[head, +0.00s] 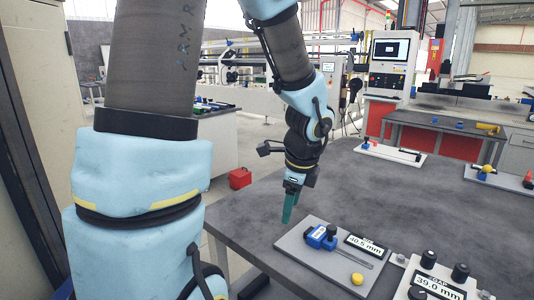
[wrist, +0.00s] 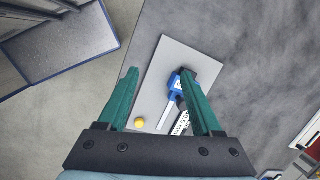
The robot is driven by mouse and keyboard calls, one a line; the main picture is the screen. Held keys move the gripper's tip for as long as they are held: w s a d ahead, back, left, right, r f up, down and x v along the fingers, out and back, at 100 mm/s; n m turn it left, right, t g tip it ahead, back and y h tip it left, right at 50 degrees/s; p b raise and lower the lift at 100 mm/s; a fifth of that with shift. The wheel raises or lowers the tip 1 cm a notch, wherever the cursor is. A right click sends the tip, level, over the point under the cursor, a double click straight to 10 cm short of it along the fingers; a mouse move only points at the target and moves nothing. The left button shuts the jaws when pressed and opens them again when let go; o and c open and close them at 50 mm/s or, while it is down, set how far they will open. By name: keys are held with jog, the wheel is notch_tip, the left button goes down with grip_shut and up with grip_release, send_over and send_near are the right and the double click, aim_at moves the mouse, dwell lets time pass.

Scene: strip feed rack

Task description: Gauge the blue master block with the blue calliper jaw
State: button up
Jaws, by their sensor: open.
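My gripper (head: 289,208) points down with its green fingers above the left part of a grey plate. In the wrist view my gripper (wrist: 158,72) is open and empty, its fingers apart over the plate (wrist: 155,92). The blue calliper (head: 318,238) lies on the plate (head: 300,262), with a grey beam and a black knob (head: 332,230). In the wrist view the blue calliper (wrist: 174,86) shows beside the right finger, which partly covers it. I cannot tell a separate blue master block from the calliper's blue parts.
A GAP display (head: 438,288) reading 39.0 mm stands at right. Further plates (head: 390,149) with small tools lie beyond. The middle of the dark table is clear.

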jog(key=s+a+n+g+h, duration=0.1)
jog(key=s+a+n, duration=0.3)
jog(key=a+n, duration=1)
jog(key=n, duration=0.7)
jog(key=shift+f+n, duration=0.15)
jog(key=shift+n, duration=0.25)
jog(key=shift+w+d, duration=0.1)
jog(key=shift+c, duration=0.2)
dwell(2.0)
